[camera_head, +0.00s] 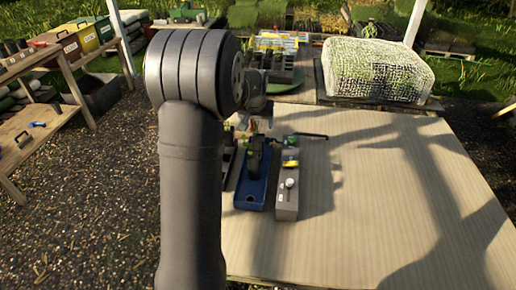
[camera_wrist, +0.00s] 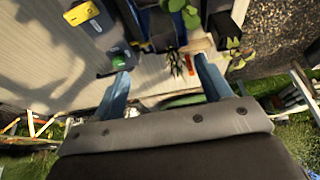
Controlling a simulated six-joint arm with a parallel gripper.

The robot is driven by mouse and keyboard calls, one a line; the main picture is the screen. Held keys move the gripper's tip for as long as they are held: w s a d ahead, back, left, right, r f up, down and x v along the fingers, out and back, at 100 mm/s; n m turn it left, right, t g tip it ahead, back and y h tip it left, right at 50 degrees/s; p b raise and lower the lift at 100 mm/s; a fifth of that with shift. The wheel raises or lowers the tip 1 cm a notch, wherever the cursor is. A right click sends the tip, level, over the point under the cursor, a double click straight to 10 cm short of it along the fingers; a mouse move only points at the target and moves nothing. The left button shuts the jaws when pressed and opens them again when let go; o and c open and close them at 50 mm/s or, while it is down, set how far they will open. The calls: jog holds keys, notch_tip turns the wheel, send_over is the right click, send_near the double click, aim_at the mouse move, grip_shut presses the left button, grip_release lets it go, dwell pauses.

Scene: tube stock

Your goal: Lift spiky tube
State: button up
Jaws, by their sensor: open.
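My gripper (camera_wrist: 161,68) is open in the wrist view, with its two blue-grey fingers spread apart and nothing held between them. A narrow-leaved, spiky green plant (camera_wrist: 176,62) shows between the fingertips, close to the right finger. It seems to belong to a tube, but the tube's body cannot be made out. A blue tray (camera_head: 250,196) lies on the table in the head view, with a dark upright piece (camera_head: 254,160) in it. The upper arm covers part of the head view, and the gripper cannot be clearly told there.
A grey tray (camera_head: 287,207) with a yellow piece (camera_head: 290,163) lies just right of the blue tray. Another dark tray sits to the left, partly behind my arm. The table's right side (camera_head: 400,210) is clear.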

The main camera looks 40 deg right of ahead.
aim_at(258, 138)
jog(key=x, duration=0.9)
jog(key=shift+w+d+f, duration=0.1)
jog(key=shift+w+f, duration=0.05)
jog(key=shift+f, duration=0.2)
jog(key=shift+w+x, duration=0.25)
jog(key=shift+x, duration=1.05)
jog(key=shift+w+x, duration=0.2)
jog(key=shift+x, duration=1.1)
jog(key=shift+r, duration=0.2)
jog(key=c, duration=1.2)
